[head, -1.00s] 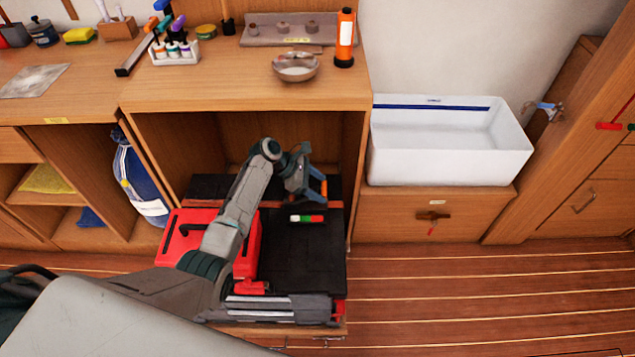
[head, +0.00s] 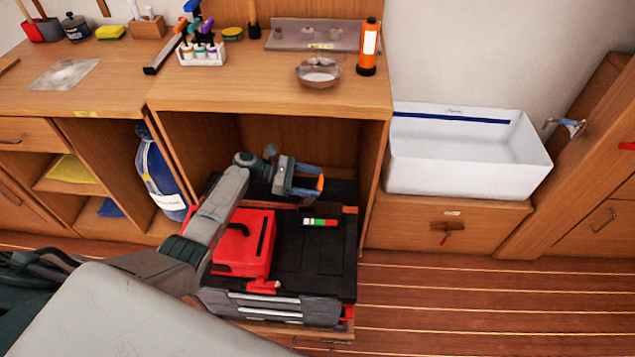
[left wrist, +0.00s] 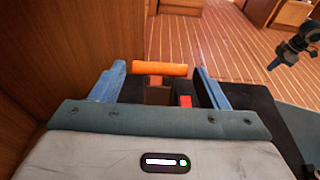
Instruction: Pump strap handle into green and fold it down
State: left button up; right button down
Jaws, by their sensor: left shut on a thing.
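The pump strap handle is an orange bar (head: 320,183) with a dark stem, at the back of a black platform (head: 310,258) below the bench. In the left wrist view the orange bar (left wrist: 159,69) lies across between the blue fingertips. My left gripper (head: 306,181) is shut on it, pointing right in the head view. A small gauge strip (head: 320,222) with white, red and green bands lies on the platform in front of the handle. I cannot tell which band is being indicated. My right gripper does not show in the head view; whether the arm in the wrist view is mine is unclear.
A red case (head: 245,243) sits on the platform's left, close under my left arm. Cabinet walls enclose the back and sides. A blue bottle-shaped bag (head: 158,175) stands left; a white basin (head: 470,165) is right. The wooden floor (head: 480,305) at right is clear.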

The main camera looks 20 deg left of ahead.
pick_arm(q)
jog(key=shift+s+a+f, duration=0.25)
jog(key=shift+s+a, duration=0.1)
jog(key=shift+a, duration=0.3)
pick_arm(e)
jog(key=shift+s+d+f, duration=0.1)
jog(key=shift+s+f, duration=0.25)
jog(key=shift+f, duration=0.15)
pick_arm(q)
jog(key=shift+s+a+f, duration=0.1)
jog(key=shift+f, duration=0.05)
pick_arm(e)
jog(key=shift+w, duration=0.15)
pick_arm(q)
jog(key=o, duration=1)
jog(key=shift+c, duration=0.2)
jog(key=o, duration=0.4)
jog(key=shift+c, duration=0.2)
jog(key=shift+o, duration=0.3)
jog(key=shift+a, duration=0.1)
jog(key=shift+w, duration=0.2)
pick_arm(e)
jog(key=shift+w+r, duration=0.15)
pick_arm(q)
jog(key=shift+r, duration=0.2)
